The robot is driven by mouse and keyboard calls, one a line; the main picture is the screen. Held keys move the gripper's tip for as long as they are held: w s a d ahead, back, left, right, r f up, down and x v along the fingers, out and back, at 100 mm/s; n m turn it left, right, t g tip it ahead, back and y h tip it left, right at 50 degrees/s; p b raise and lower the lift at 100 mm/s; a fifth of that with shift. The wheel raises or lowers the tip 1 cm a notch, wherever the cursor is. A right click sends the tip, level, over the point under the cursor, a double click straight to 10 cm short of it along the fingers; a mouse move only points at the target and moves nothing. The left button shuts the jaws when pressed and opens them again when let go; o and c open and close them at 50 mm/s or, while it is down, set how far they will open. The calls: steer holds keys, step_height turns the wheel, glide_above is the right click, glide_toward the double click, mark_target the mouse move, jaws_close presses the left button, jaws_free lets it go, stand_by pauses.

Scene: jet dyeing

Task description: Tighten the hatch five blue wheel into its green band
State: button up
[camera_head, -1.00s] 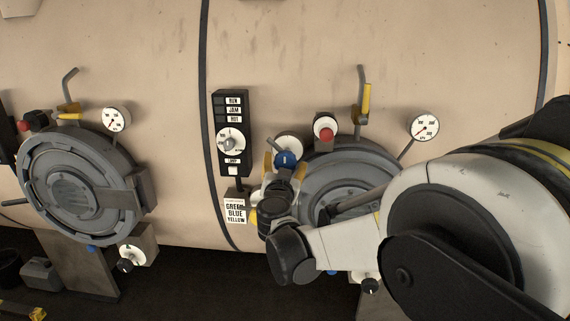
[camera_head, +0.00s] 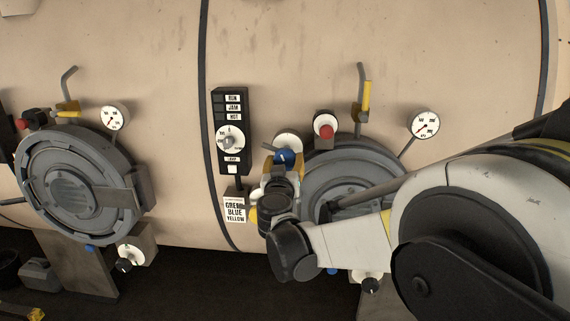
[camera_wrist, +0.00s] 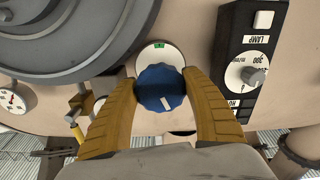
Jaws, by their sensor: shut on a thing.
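The blue wheel (camera_wrist: 161,90) sits on a round white dial in front of the tan vessel wall. In the wrist view my gripper (camera_wrist: 162,95) has its two yellow fingers on either side of the wheel, shut on its rim. The wheel bears a white mark low on its face, right of centre. The green band (camera_wrist: 159,45) shows at the top of the dial. In the head view the wheel (camera_head: 285,157) is left of the right-hand round hatch (camera_head: 345,180), partly covered by my gripper (camera_head: 280,168).
A black control panel (camera_head: 231,130) with a knob stands just left of the wheel. A red button (camera_head: 326,130), a yellow-handled lever (camera_head: 365,95) and a gauge (camera_head: 425,124) surround the hatch. Another hatch (camera_head: 70,190) is at the left. A label sign (camera_head: 235,210) hangs below the panel.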

steer(key=n+b, duration=0.1)
steer(key=n, duration=0.6)
steer(key=shift+d, duration=0.1)
steer(key=n, duration=0.4)
steer(key=shift+b, duration=0.4)
steer(key=n, duration=0.4)
steer(key=shift+r+n, duration=0.15)
steer(key=shift+n, duration=0.15)
steer(key=n, duration=0.3)
steer(key=shift+n+b, duration=0.3)
steer(key=shift+n, duration=0.1)
steer(key=n, duration=0.4)
steer(key=shift+r, duration=0.15)
steer(key=n, duration=0.4)
steer(key=shift+n, duration=1.8)
